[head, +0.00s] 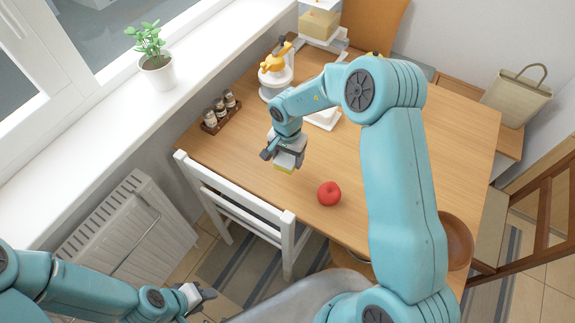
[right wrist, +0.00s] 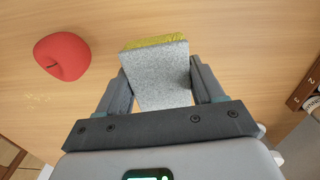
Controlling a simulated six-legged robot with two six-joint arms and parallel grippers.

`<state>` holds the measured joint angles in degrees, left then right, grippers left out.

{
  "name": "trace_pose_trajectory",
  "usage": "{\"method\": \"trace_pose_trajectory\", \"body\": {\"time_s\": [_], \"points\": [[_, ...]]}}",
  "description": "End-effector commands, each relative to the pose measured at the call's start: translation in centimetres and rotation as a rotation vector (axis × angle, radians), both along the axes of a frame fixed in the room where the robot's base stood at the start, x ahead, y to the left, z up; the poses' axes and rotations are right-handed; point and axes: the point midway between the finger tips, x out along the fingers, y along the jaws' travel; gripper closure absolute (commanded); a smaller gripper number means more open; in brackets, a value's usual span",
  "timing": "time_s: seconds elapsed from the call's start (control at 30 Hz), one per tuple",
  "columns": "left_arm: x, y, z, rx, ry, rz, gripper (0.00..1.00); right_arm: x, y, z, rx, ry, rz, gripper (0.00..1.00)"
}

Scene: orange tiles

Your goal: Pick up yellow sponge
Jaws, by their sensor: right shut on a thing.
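The yellow sponge (right wrist: 155,75) has a grey face and a thin yellow layer along its far edge in the right wrist view. My right gripper (right wrist: 162,90) is shut on it, with one dark finger against each side. In the head view, my right gripper (head: 287,152) is over the table near the white chair, and the sponge's yellow edge (head: 284,169) shows below the fingers. I cannot tell for sure how far the sponge is above the table. My left gripper (head: 197,296) is low at the bottom left, away from the table, and its jaws are unclear.
A red apple (head: 329,193) lies on the wooden table (head: 440,130), right of the sponge. A spice rack (head: 221,112), a white and orange machine (head: 275,72) and a wooden bowl (head: 457,240) are on the table. A white chair (head: 235,190) stands at its near left edge.

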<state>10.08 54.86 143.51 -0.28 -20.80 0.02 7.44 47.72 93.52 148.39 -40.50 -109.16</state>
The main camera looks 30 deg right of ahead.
Motion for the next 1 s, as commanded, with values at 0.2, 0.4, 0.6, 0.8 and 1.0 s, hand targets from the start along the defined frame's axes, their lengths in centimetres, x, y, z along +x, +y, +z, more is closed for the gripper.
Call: {"method": "trace_pose_trajectory", "body": {"time_s": [0.2, 0.4, 0.6, 0.8, 1.0], "points": [[0.0, 0.0, 0.0, 0.0, 0.0, 0.0, 0.57, 0.1, 0.0, 5.6, 0.001, -0.006, -0.001, 0.61], [0.0, 0.0, 0.0, 0.0, 0.0, 0.0, 0.57, 0.1, 0.0, 9.6, 0.0, -0.004, 0.0, 0.61], [0.0, 0.0, 0.0, 0.0, 0.0, 0.0, 0.57, 0.0, 0.0, 12.0, 0.0, -0.002, 0.0, 0.61], [0.0, 0.0, 0.0, 0.0, 0.0, 0.0, 0.57, 0.0, 0.0, 12.9, 0.001, 0.0, 0.0, 0.61], [0.0, 0.0, 0.0, 0.0, 0.0, 0.0, 0.57, 0.0, 0.0, 12.9, 0.001, 0.001, 0.0, 0.61]]}}
